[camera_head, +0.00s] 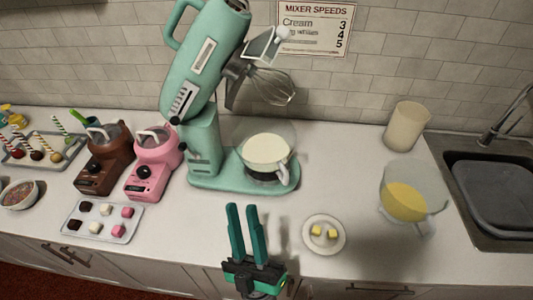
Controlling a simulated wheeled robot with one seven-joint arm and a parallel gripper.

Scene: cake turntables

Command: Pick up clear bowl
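A clear bowl (420,178) with yellow contents stands on the counter at the right, beside the sink. A second see-through bowl (281,138) with a handle and pale contents sits on the base of the mint-green stand mixer (205,150). My gripper (242,207) is at the bottom centre, in front of the mixer, with its teal fingers pointing up in the picture. The fingers are apart with nothing between them. It is well to the left of the clear bowl and does not touch it.
A small plate (311,245) with yellow pieces lies between my gripper and the clear bowl. A beige cup (406,127) stands behind that bowl; the sink (490,185) is right of it. Pink (150,165) and brown (103,160) machines and a sweets tray (73,226) are at left.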

